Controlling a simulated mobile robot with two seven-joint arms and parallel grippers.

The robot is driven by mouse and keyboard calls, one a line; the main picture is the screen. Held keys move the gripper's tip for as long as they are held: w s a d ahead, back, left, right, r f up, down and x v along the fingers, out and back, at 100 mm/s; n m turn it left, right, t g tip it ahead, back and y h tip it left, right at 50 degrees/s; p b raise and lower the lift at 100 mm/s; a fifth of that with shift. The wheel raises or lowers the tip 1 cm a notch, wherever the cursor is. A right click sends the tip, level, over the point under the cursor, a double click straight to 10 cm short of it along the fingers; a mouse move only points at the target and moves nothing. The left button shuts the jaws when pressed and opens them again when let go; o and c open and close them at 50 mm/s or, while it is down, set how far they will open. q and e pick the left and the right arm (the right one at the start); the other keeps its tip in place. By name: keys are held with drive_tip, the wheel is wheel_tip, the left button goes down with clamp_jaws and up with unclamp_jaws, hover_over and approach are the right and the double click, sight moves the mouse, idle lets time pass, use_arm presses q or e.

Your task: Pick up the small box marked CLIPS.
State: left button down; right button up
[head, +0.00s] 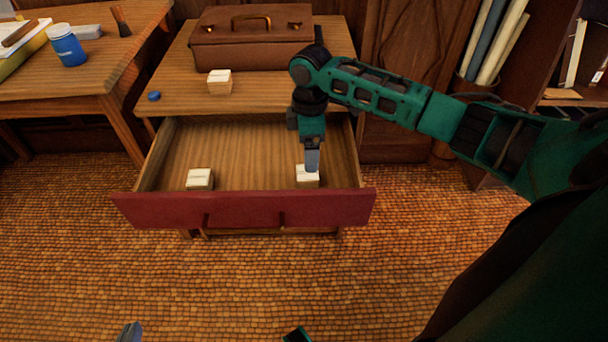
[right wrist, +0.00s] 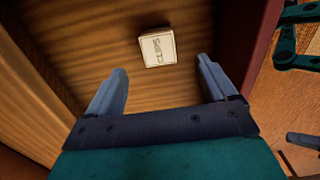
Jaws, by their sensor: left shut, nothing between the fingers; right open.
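The small pale box marked CLIPS (right wrist: 157,50) lies in the open drawer in the right wrist view, lettering sideways, ahead of my right gripper (right wrist: 162,66). Its fingers are open on either side with a gap to the box. In the head view my right gripper (head: 311,160) points down over the right-hand box (head: 308,182) in the drawer, hiding part of it. This looks like the same box; its mark is too small to read there. My left gripper (head: 130,332) shows only at the bottom edge, shut and empty, well apart from the drawer.
The drawer has a red front (head: 240,209). A similar box (head: 200,179) lies at its left, another (head: 219,82) on the cabinet top beside a blue cap (head: 154,96) and a brown case (head: 250,45). A table (head: 110,85) stands at left. Much of the drawer floor is bare.

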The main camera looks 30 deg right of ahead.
sight(307, 178)
wheel_tip(307, 178, down, 4)
drive_tip(key=shift+f+b, duration=0.25)
drive_tip(key=shift+b, duration=0.3)
drive_tip(key=f+b, duration=0.1)
drive_tip(key=f, duration=0.1)
drive_tip(key=f+b, duration=0.1)
drive_tip(key=f, duration=0.2)
drive_tip(key=shift+w+a, duration=0.1)
drive_tip(key=shift+w, duration=0.1)
drive_tip(key=shift+c, duration=0.8)
drive_tip(key=c, duration=0.9)
